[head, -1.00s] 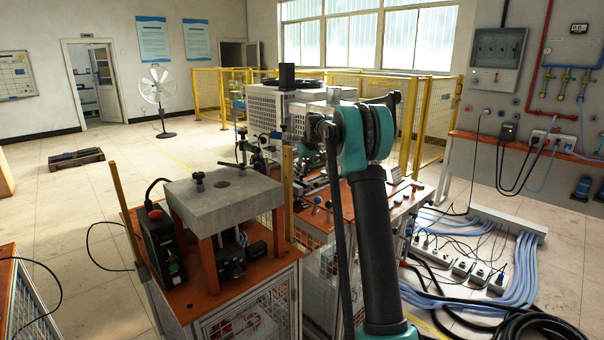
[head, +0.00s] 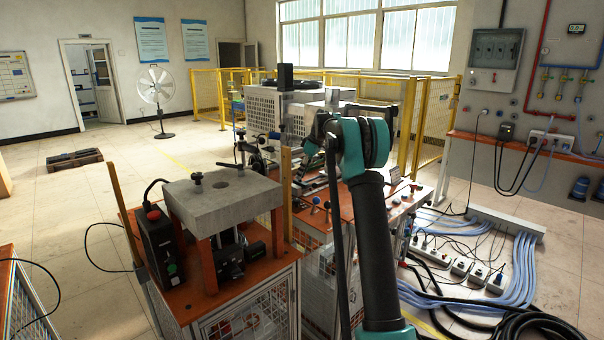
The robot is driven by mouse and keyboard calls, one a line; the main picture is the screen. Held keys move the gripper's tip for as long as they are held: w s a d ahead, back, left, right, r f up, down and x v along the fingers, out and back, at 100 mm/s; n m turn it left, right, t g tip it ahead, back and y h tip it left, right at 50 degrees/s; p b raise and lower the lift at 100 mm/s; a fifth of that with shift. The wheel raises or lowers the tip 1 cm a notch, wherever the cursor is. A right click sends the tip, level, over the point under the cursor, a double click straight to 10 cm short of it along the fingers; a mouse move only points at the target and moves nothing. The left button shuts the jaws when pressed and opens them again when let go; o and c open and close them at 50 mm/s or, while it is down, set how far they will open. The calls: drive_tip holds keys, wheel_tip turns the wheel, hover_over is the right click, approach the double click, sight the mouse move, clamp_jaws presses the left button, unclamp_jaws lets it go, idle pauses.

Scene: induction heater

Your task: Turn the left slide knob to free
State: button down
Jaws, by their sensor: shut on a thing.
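The heater machine's orange bench (head: 345,206) stands at the centre, partly behind my arm. Small blue-topped knobs (head: 327,205) show along its front edge. Dark slide parts (head: 312,183) lie on the bench behind them. I cannot tell which knob is the left slide knob or how it is turned. My arm's teal elbow and black link cover the middle and right of the bench. My gripper does not show; it seems hidden behind the elbow.
A grey slab on orange legs (head: 222,192) and a black control box with a red button (head: 158,240) stand at the front left. Yellow fencing (head: 440,110) is behind. Cables and power strips (head: 465,265) cover the floor at right.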

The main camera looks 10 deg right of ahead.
idle(0.4)
drive_tip(key=c, duration=1.5)
unclamp_jaws()
drive_tip(key=v, duration=1.2)
drive_tip(key=shift+s, duration=0.15)
